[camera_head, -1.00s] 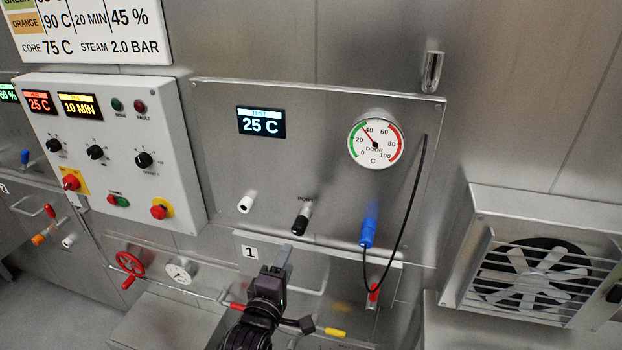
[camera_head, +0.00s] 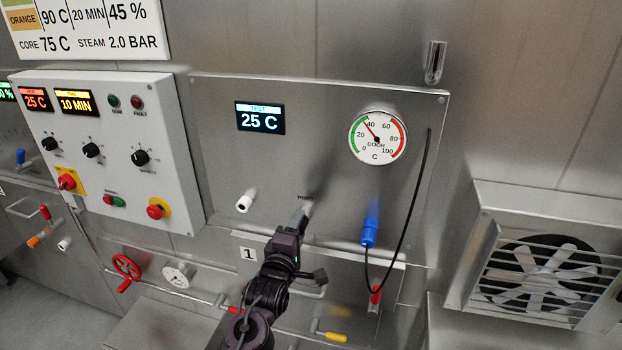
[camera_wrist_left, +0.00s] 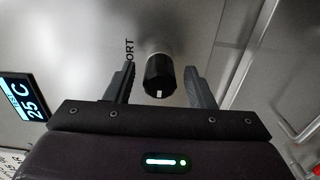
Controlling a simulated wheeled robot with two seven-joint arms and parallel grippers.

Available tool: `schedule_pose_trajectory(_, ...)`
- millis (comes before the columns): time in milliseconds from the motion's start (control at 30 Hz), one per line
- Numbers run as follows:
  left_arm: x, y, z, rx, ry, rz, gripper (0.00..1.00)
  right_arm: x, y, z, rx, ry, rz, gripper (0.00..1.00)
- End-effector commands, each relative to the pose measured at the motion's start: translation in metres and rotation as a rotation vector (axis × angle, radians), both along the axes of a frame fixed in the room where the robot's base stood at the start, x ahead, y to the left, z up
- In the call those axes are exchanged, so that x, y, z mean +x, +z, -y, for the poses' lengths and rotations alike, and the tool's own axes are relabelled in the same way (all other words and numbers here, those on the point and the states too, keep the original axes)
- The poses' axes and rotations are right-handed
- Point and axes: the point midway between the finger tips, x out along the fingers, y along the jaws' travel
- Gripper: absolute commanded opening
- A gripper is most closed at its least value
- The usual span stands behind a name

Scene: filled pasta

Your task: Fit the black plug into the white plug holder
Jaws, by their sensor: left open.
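The black plug (camera_wrist_left: 160,72) sits in the port on the steel panel, below the port label. In the left wrist view it stands between the two fingers of my left gripper, with a gap on each side. My left gripper (camera_head: 301,217) is open at the port and hides the black plug in the head view. The white plug holder (camera_head: 245,200) sticks out of the panel to the left of the port and looks empty. My right gripper is out of view.
A blue plug (camera_head: 370,232) with a black cable hangs to the right of the port. A round gauge (camera_head: 378,138) and a display (camera_head: 260,118) sit above. A control box (camera_head: 108,150) juts out at the left. A fan housing (camera_head: 545,265) stands at the right.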

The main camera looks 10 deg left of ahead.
Motion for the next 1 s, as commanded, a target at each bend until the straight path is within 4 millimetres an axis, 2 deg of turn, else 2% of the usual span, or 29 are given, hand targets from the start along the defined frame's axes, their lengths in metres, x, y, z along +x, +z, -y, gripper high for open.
schedule_pose_trajectory(900, 0.0019, -0.0002, -0.0001, 0.000, 0.000, 0.000, 0.49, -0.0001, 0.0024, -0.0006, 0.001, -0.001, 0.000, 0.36)
schedule_pose_trajectory(1000, 0.0019, -0.0002, -0.0001, 0.000, 0.000, -0.001, 0.36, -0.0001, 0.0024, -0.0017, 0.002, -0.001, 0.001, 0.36)
